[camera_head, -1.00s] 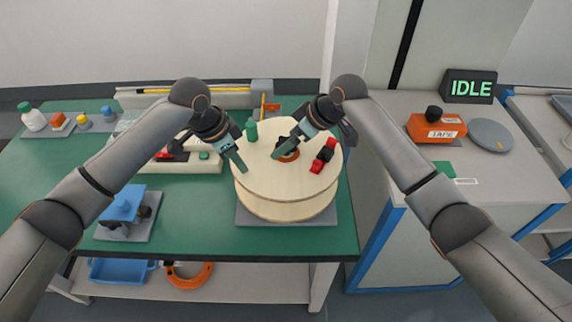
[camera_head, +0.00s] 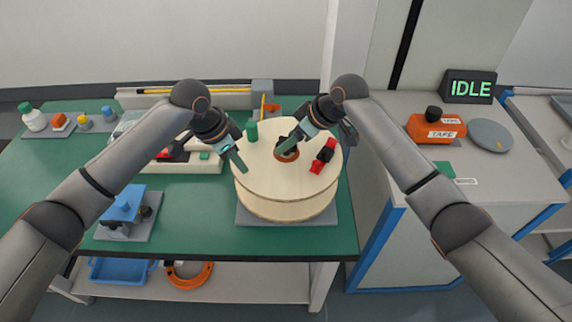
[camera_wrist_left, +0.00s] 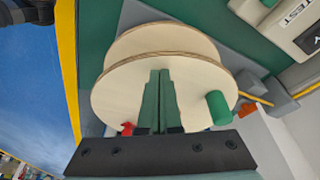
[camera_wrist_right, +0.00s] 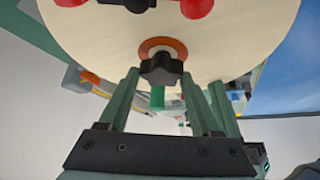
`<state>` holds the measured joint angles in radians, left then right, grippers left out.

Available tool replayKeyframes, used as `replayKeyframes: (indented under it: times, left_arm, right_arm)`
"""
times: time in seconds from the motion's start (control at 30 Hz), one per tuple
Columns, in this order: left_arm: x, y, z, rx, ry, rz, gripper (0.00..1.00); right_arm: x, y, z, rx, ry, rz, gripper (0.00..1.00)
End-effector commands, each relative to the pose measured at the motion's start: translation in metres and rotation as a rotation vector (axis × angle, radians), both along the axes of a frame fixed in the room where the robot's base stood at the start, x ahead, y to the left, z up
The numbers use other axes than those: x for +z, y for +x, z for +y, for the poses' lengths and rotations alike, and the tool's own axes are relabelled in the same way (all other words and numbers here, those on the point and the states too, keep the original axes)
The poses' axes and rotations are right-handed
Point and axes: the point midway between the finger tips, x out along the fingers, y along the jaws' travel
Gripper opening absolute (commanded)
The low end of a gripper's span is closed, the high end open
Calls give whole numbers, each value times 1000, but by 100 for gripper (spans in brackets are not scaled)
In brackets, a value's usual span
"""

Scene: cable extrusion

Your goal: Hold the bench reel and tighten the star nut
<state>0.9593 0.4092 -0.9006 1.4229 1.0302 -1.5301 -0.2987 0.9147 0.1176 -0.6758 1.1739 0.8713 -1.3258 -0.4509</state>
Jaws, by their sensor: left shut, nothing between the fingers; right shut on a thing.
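The bench reel (camera_head: 285,190) has pale wooden flanges and stands flat on a grey base plate (camera_head: 285,217) on the green bench. A black star nut (camera_wrist_right: 162,68) sits at its centre over an orange-brown ring (camera_head: 288,156). My right gripper (camera_head: 279,150) is shut on the star nut, with its fingers on either side of it in the right wrist view. My left gripper (camera_head: 242,170) is shut and empty at the left edge of the upper flange. Its closed fingertips (camera_wrist_left: 160,75) overlap the flange in the left wrist view; I cannot tell whether they touch it.
A green peg (camera_head: 252,131) and a red-and-black part (camera_head: 323,155) stand on the reel's upper flange. A blue device (camera_head: 123,208) sits on the bench at left. An orange tape box (camera_head: 436,128) and an IDLE display (camera_head: 469,87) stand on the right-hand counter.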

Motion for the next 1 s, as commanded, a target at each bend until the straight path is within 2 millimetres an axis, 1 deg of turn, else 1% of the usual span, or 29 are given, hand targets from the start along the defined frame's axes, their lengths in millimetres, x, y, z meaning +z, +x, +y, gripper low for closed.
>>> replayKeyframes:
  times: [0.03, 0.17, 0.27, 0.67, 0.87, 1.0]
  left_arm:
    - [-10, -4, 0, 1, 6, 15, 0]
    - [-10, -3, 0, 1, 5, 14, 0]
    - [-10, -3, 0, 1, 5, 14, 0]
    - [-10, -4, -1, 0, 4, 15, 0]
    - [-10, -4, -1, -2, 4, 16, 0]
    - [-10, -4, -1, -3, 5, 17, 0]
  right_arm:
    - [-2, -4, 4, 11, 5, 8, 21]
    - [-2, -5, 6, -13, 4, 9, 20]
    - [-3, -6, 7, -94, 7, 10, 20]
    - [-3, -6, 8, -537, 8, 10, 20]
    - [-2, -5, 8, -798, 9, 8, 20]
    - [-2, -4, 7, -1008, 7, 7, 20]
